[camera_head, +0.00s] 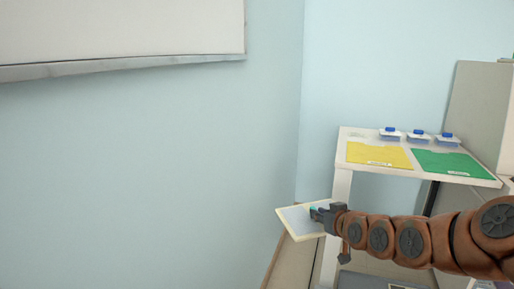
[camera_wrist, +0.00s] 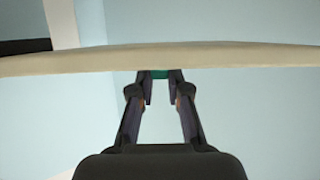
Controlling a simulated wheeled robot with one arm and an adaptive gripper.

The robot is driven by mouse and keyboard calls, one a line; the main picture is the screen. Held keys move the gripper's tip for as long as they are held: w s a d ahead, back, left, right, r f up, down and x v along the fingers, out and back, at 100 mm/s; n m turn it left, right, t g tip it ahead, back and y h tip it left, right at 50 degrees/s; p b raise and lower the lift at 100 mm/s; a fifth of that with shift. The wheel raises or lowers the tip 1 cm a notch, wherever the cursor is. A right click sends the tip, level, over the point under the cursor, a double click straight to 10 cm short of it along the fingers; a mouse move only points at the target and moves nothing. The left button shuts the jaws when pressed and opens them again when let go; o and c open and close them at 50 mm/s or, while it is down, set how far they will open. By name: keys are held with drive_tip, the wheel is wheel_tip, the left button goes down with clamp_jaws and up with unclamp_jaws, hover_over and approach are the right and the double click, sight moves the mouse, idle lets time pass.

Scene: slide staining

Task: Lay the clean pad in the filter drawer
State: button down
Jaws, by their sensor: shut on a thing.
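My gripper (camera_head: 316,213) is at the end of my brown arm, in the lower middle of the head view. It is shut on a flat, pale pad (camera_head: 294,220) with a light grey face and cream edges. A small green part of the pad shows at the fingertips. In the wrist view the pad (camera_wrist: 230,56) is seen edge-on as a cream band across the picture, at the tips of my gripper (camera_wrist: 160,78). I cannot make out the filter drawer in either view.
A white table (camera_head: 348,134) stands at the right with a yellow mat (camera_head: 365,153), a green mat (camera_head: 440,161) and several small blue-lidded containers (camera_head: 419,136). A grey panel (camera_head: 475,110) rises behind it. A pale blue wall (camera_head: 150,170) fills the left. A white board (camera_head: 120,30) hangs above.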

wheel_tip(320, 180, up, 29)
drive_tip(key=p, duration=2.8)
wheel_tip(320, 180, down, 14)
drive_tip(key=w+m+h, duration=0.2)
drive_tip(key=m+h, duration=0.1)
drive_tip(key=h, duration=0.1)
drive_tip(key=shift+w+r+t, duration=0.25)
drive_tip(key=shift+w+t, duration=0.1)
drive_tip(key=shift+t, duration=0.05)
